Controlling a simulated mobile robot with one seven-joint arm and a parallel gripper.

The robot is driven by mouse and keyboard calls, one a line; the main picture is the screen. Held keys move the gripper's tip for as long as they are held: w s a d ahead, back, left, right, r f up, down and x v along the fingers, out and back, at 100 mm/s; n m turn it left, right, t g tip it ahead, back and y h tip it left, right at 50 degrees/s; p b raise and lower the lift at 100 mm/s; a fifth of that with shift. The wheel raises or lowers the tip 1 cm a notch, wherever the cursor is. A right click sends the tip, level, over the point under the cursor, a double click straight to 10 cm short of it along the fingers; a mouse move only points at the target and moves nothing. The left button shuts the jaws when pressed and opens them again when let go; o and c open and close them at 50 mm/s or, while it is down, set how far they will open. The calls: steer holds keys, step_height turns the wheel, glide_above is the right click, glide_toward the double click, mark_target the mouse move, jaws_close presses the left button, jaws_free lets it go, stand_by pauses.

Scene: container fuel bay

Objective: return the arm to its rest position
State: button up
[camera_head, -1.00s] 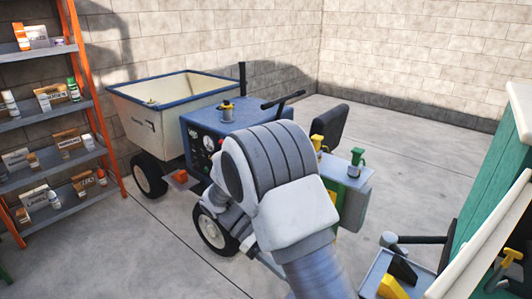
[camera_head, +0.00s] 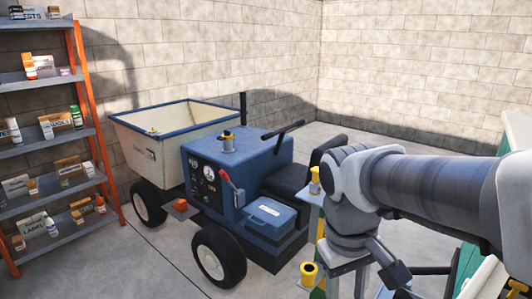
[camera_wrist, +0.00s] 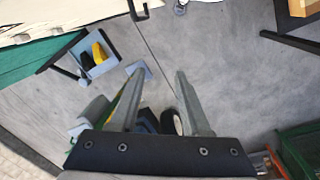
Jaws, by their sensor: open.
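My gripper (camera_wrist: 158,76) is open in the wrist view, its two grey fingers apart with only floor between the tips. Nothing is held. In the head view my white and grey arm reaches in from the right edge and bends down right of the blue cart (camera_head: 240,160). I cannot make out the fingertips clearly in that view. The cart carries a cream hopper (camera_head: 150,150) with a blue rim, a red lever (camera_head: 227,180) and a blue box (camera_head: 270,213).
An orange-framed shelf (camera_head: 88,120) with small boxes and bottles stands at the left. A yellow cylinder (camera_head: 308,272) stands low beside my arm. A blue-grey tray (camera_wrist: 103,62) with a yellow item shows in the wrist view. Open floor (camera_head: 150,260) lies in the left foreground.

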steer(key=shift+s+d+r+m+t+y+p, duration=0.1)
steer(key=shift+s+d+r+m+t+y, duration=0.15)
steer(key=shift+s+r+m+t, duration=0.5)
steer(key=shift+s+d+r+m+t+y+p, duration=0.2)
steer(key=shift+s+r+m+t, duration=0.35)
steer(key=shift+t, duration=0.45)
steer(key=shift+s+d+r+m+t+y+p, duration=0.2)
steer(key=shift+s+r+m+t, duration=0.25)
steer(key=shift+s+t, duration=0.35)
steer(key=shift+r, duration=0.15)
